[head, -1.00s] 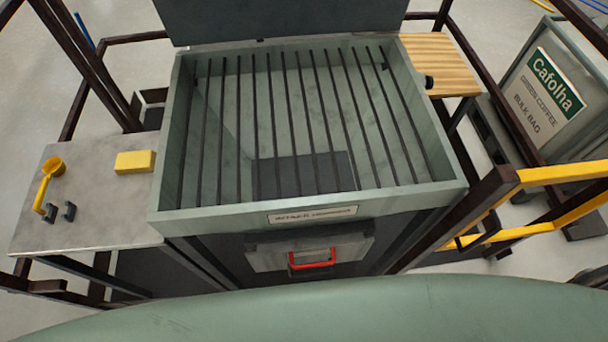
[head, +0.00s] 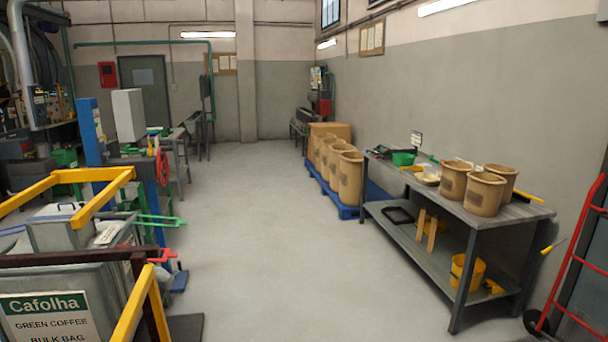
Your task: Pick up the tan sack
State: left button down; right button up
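Several tan, open-topped, sack-like containers are in view. One stands at the front of the group on the grey workbench (head: 400,212) at right, and I take it as a tan sack (head: 484,194). Another tan sack (head: 453,180) stands beside it on the left, and a third (head: 502,174) is partly hidden behind. More tan sacks (head: 350,180) stand in a row on a blue pallet (head: 346,211) near the wall. I cannot tell which one the task means. Neither of my grippers is in view.
Yellow guard rails (head: 90,176) and a green coffee bulk bag sign (head: 48,318) are close at left. A red hand truck (head: 577,262) leans at far right. A yellow bucket (head: 466,272) sits on the bench's lower shelf. The floor (head: 270,240) between is clear.

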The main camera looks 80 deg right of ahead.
aim_at(453, 177)
jog(key=z, duration=3.7)
jog(key=i+l+u, duration=0.25)
jog(key=u, duration=0.25)
jog(key=i+l+u, duration=0.45)
jog(key=k+j, duration=0.1)
